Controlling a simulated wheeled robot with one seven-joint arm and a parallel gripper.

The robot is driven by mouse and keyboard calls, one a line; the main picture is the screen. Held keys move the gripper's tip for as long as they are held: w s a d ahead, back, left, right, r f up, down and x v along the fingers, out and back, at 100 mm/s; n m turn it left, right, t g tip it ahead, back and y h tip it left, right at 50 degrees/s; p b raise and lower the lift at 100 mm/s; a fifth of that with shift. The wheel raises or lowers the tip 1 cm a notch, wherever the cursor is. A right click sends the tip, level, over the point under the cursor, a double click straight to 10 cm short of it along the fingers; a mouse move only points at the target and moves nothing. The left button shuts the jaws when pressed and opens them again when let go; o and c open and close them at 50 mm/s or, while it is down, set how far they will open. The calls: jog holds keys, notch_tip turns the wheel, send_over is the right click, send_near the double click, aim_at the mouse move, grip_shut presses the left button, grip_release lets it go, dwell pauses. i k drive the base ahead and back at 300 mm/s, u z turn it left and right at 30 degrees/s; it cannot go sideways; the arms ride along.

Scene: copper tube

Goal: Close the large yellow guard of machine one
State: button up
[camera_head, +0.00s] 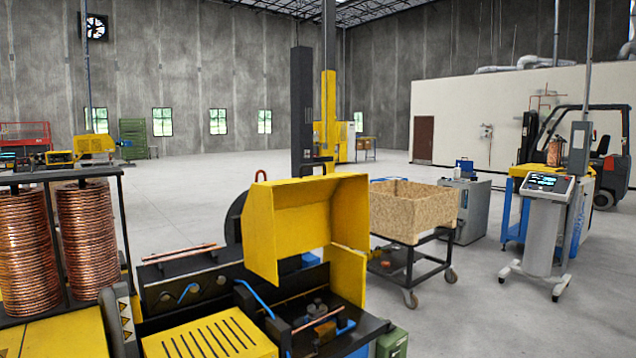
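The large yellow guard (305,222) of the machine stands raised in the middle of the head view. Its hollow inner side faces me and a side panel hangs down at its right. Below it the black machine bed (190,292) is exposed, with clamps and a blue bent handle (255,298). A small copper tube (317,320) lies across the front of the bed. My gripper is not in this view.
Copper coils (88,240) stand on a rack at the left. A slotted yellow cover (210,338) lies in front. A cart with a wooden-looking box (413,210) stands behind right, and a grey console (545,225) on wheels farther right. Open concrete floor lies between.

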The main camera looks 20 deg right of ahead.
aim_at(284, 217)
jog(key=z, duration=0.45)
jog(key=i, duration=1.15)
jog(key=z, duration=0.45)
